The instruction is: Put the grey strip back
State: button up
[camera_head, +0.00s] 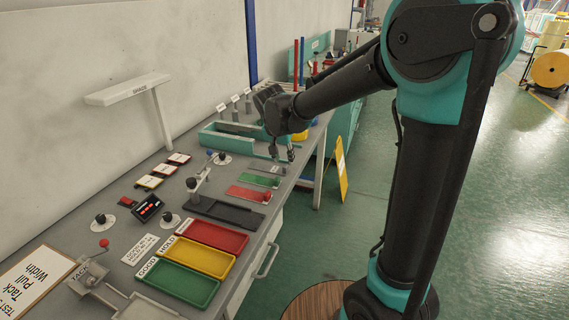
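My gripper (282,156) hangs over the right edge of the bench, pointing down, with its two fingers apart and nothing visible between them. A small grey strip (268,170) appears to lie on the bench just below it, in line with a green strip (258,180) and a red strip (248,194). The grey strip is small and pale here, so its outline against the bench is hard to tell. The fingers look a little above it, and I cannot tell whether they touch anything.
A teal open-topped box (215,138) stands behind the strips. Green (180,285), yellow (200,258) and red (217,236) trays and a dark tray (228,213) line the bench's front. A yellow board (341,170) leans beside the bench.

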jog(key=d+v, duration=0.1)
jog(key=v, duration=0.7)
jog(key=s+d+f+n+y, duration=0.1)
jog(key=s+d+f+n, duration=0.3)
jog(key=s+d+f, duration=1.4)
jog(key=shift+s+d+f, duration=0.4)
jog(key=shift+s+d, duration=0.65)
jog(key=shift+d, duration=0.2)
